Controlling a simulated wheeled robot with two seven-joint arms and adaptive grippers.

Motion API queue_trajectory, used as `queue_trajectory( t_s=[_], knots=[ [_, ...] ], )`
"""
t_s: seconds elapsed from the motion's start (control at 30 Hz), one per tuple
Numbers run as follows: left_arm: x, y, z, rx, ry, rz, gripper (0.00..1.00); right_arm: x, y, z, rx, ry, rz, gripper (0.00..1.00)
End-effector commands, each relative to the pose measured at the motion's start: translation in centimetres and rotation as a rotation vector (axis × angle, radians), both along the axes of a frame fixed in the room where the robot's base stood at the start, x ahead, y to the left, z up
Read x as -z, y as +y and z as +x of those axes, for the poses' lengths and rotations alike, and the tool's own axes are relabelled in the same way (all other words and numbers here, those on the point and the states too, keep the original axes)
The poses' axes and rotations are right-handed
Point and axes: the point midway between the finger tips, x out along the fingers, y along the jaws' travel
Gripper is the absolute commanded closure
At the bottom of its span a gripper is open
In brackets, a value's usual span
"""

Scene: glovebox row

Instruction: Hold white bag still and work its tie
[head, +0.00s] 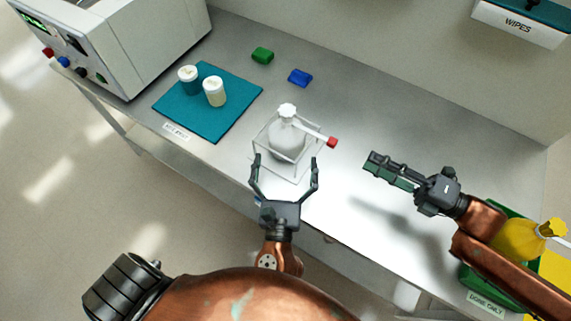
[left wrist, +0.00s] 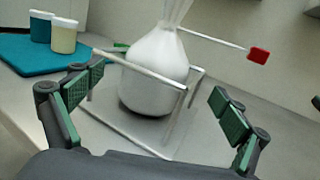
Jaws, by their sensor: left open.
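The white bag (head: 287,141) stands upright in a thin wire frame on a clear base, its neck gathered. It also shows in the left wrist view (left wrist: 153,72). A pale strip with a red end (head: 332,142), apparently the tie, sticks out to the right from the bag's neck; the red end also shows in the left wrist view (left wrist: 259,55). My left gripper (head: 284,166) is open at the near side of the frame, its fingers apart and not on the bag. My right gripper (head: 379,165) is to the right, over the bench, apart from the tie; its finger gap is unclear.
A teal mat (head: 222,119) with two lidded jars (head: 214,91) lies left of the bag. Green (head: 262,55) and blue (head: 300,77) blocks lie behind. A yellow bag (head: 522,238) sits in a green bin (head: 467,274) at lower right, beside my right arm. Bench between bag and right gripper is clear.

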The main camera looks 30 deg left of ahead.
Motion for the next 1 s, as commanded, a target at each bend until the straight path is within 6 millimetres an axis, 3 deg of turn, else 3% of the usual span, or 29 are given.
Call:
queue_trajectory(
  t_s=[0.1, 0.2, 0.7, 1.0],
  knots=[
    [2.0, 0.0, -0.1, -0.006, 0.047, -0.047, 0.07, 0.0, 0.0, 0.0, 0.000, 0.000, 0.000, 0.71],
    [2.5, 0.2, 0.3, -0.008, 0.061, -0.060, 0.07, 0.0, 0.0, 0.0, 0.000, 0.000, 0.000, 0.71],
    [2.5, 3.1, 6.1, -0.010, 0.061, -0.057, 0.07, 0.0, 0.0, 0.0, 0.000, 0.000, 0.000, 0.71],
    [2.5, 3.4, 6.9, -0.010, 0.062, -0.058, 0.07, 0.0, 0.0, 0.0, 0.000, 0.000, 0.000, 0.71]
  ],
)
